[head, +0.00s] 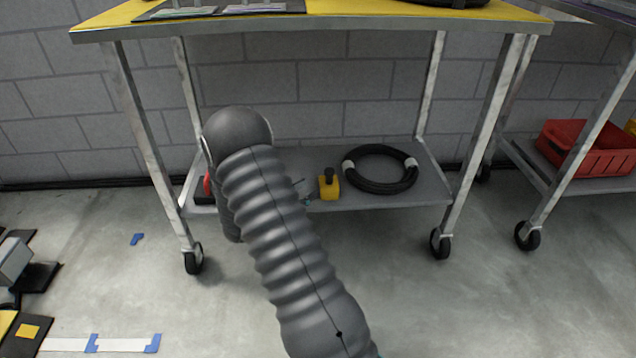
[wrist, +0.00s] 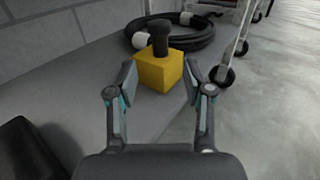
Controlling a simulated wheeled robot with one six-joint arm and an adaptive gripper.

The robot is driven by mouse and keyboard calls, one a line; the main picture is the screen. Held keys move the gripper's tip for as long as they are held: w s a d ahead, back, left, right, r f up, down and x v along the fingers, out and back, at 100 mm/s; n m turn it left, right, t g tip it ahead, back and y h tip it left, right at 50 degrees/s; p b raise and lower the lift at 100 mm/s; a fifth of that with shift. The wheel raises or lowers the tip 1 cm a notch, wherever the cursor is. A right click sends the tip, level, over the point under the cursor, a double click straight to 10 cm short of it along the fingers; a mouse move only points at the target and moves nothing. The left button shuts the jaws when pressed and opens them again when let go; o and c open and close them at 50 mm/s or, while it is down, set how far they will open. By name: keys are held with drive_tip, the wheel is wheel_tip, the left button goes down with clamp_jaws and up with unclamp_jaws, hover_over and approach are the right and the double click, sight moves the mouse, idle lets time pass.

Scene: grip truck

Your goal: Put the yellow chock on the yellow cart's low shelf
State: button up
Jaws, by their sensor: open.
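The yellow chock (head: 328,189), a small yellow block with a black knob on top, stands upright on the low shelf (head: 310,165) of the yellow-topped cart (head: 320,28). In the wrist view the chock (wrist: 160,72) sits just ahead of and between the fingertips of my open gripper (wrist: 160,85). The low shelf (wrist: 70,80) lies beneath it. In the head view my arm hides most of my gripper; only a bit of the fingers (head: 307,201) shows beside the chock.
A black cable coil (head: 380,186) with white ties lies right of the chock, behind it in the wrist view. A red and black object (head: 207,188) is at the shelf's left end, partly hidden. Another cart at right holds a red bin (head: 585,150). Cart legs flank the shelf.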

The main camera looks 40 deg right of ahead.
drive_tip(key=s+a+r+m+g+y, duration=0.2)
drive_tip(key=s+a+r+m+y, duration=0.25)
drive_tip(key=s+r, duration=0.3)
drive_tip(key=s+a+r+m+g+y, duration=0.2)
drive_tip(key=s+a+r+m+y, duration=0.1)
drive_tip(key=s+r+m, duration=0.4)
drive_tip(key=s+a+r+m+t+y, duration=0.3)
drive_tip(key=s+a+t+y, duration=0.1)
drive_tip(key=s+a, duration=0.3)
drive_tip(key=s+a+r+m+t+y, duration=0.4)
drive_tip(key=s+a+y, duration=0.2)
drive_tip(key=a, duration=0.5)
drive_tip(key=shift+s, duration=0.45)
